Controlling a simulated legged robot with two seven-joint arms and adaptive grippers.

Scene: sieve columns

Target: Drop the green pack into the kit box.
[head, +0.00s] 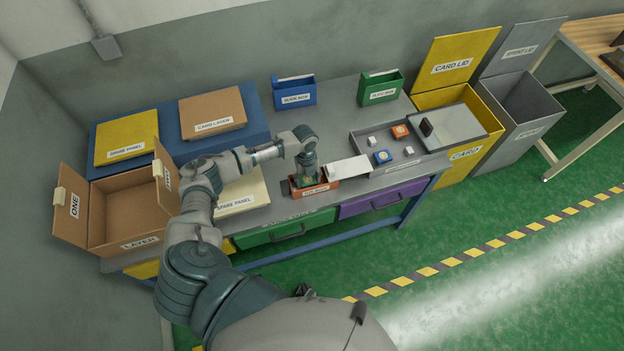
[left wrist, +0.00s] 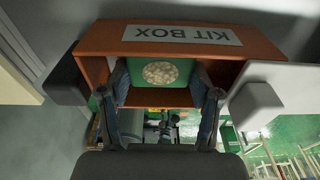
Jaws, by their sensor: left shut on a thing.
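The kit box (head: 318,190) is a small orange-brown open box near the front edge of the grey bench. Its label reads KIT BOX, upside down in the left wrist view, where its wall (left wrist: 98,40) fills the top. My left gripper (head: 306,176) points down at the box. It is shut on the green pack (left wrist: 135,62), which has a round cream patch and sits between the fingers (left wrist: 162,88). The pack is at the box's opening; how deep it sits, I cannot tell. In the head view the gripper mostly hides the pack. My right gripper is not in view.
A white flat panel (head: 347,168) lies right of the kit box. A grey tray (head: 371,149) with small blocks is further right. A blue box (head: 294,95) and a green box (head: 380,92) stand behind. An open carton (head: 103,215) is at left.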

